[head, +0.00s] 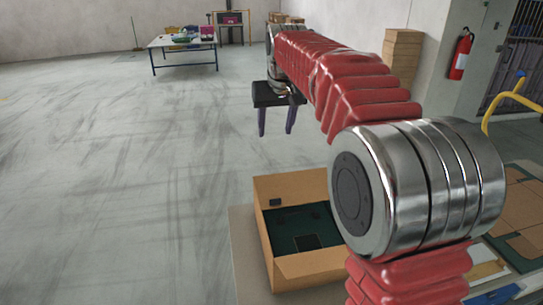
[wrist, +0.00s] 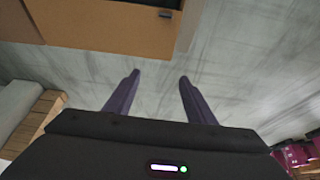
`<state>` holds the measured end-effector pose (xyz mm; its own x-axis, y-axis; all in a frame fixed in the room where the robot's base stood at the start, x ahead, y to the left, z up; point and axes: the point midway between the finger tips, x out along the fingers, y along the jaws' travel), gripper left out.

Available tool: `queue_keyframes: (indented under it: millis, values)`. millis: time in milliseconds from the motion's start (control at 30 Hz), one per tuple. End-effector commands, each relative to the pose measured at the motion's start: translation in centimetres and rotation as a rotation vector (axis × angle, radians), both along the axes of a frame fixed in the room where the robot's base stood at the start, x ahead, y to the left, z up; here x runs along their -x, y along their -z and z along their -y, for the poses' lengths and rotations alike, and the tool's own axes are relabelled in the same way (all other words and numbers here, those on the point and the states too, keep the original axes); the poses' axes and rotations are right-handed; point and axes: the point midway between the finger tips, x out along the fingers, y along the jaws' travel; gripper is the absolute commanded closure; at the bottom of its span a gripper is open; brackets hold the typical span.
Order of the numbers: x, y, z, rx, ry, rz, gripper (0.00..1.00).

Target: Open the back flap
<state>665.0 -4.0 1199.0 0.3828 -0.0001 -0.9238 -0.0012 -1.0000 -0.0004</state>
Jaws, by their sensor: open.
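A cardboard box (head: 310,268) with a dark green inside stands low in front of me in the head view, partly hidden by my arm. Its brown back panel (head: 292,186) faces me, with a small dark patch at its lower left; I cannot tell whether this panel is the back flap. My gripper (head: 276,133) hangs in the air above and beyond the box, its two purple fingers apart and empty, pointing down. In the wrist view brown cardboard (wrist: 110,22) with a dark patch shows at the top, beyond my open gripper (wrist: 160,77), with no visible contact.
Flat cardboard pieces with dark green panels (head: 520,225) lie at the right. A yellow rail (head: 510,97) and stacked cartons (head: 403,50) stand farther back. A table with coloured items (head: 183,42) is far off. The floor at the left is clear.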

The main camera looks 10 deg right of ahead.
Motion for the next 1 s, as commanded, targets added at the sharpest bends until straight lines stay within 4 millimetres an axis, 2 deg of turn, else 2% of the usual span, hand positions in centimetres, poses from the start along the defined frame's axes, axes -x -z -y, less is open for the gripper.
queue_keyframes:
  millis: [267, 1000]
  values:
    - [-0.7, 1.9, 0.0, 0.000, -0.001, -0.003, 0.50]
    - [-4.8, 11.8, 0.0, 0.000, -0.001, -0.003, 0.50]
